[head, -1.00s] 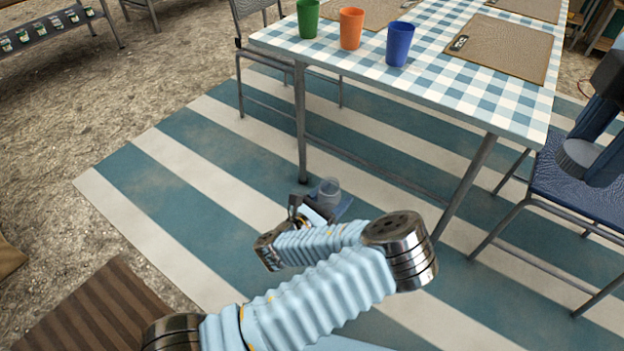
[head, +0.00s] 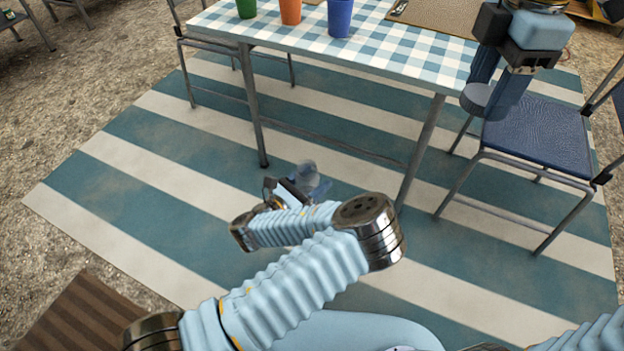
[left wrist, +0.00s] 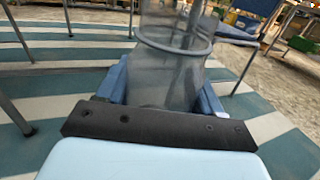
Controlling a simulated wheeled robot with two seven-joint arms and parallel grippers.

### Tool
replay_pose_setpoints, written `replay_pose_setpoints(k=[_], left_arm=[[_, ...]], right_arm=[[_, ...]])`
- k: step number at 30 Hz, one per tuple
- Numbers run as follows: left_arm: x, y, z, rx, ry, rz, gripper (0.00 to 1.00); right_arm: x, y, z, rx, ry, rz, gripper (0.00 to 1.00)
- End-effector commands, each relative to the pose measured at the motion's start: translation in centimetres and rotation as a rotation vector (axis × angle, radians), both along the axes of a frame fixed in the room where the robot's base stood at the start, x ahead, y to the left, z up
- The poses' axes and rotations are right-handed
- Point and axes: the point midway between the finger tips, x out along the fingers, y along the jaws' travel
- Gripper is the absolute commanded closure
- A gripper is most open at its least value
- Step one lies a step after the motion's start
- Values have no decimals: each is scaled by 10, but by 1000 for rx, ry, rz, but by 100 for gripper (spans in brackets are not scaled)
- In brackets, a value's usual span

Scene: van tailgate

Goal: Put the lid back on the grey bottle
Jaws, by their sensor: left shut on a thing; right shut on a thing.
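The grey bottle (head: 304,171) is see-through and held low above the striped mat, partly hidden behind my left arm. My left gripper (head: 309,187) is shut on it. In the left wrist view the bottle (left wrist: 165,75) stands between the blue fingers, with a ring around its upper part. The lid (head: 476,98) is a round grey disc. My right gripper (head: 497,90) is shut on it, at the upper right by the table corner, well apart from the bottle.
A table with a checked cloth (head: 385,45) stands behind, its leg (head: 421,150) between the two grippers. Green (head: 246,8), orange (head: 290,11) and blue (head: 340,17) cups stand on it. A blue chair (head: 537,135) is at the right. The striped mat (head: 120,185) is clear at left.

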Motion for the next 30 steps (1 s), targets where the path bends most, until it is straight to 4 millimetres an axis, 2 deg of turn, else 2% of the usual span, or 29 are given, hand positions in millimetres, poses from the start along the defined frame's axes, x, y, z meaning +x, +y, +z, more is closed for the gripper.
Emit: replay_pose_setpoints(k=[1,6,15,24,30], left_arm=[[0,0,1,0,-1,0,96],[0,0,1,0,-1,0,96],[0,0,1,0,-1,0,96],[0,0,1,0,-1,0,96],[0,0,1,0,-1,0,96]], right_arm=[[13,12,-10,-5,6,35,75],[53,54,-47,-12,4,162,75],[104,132,-122,-15,4,385,75],[127,206,-203,-5,8,588,75],[130,235,-236,2,9,670,75]])
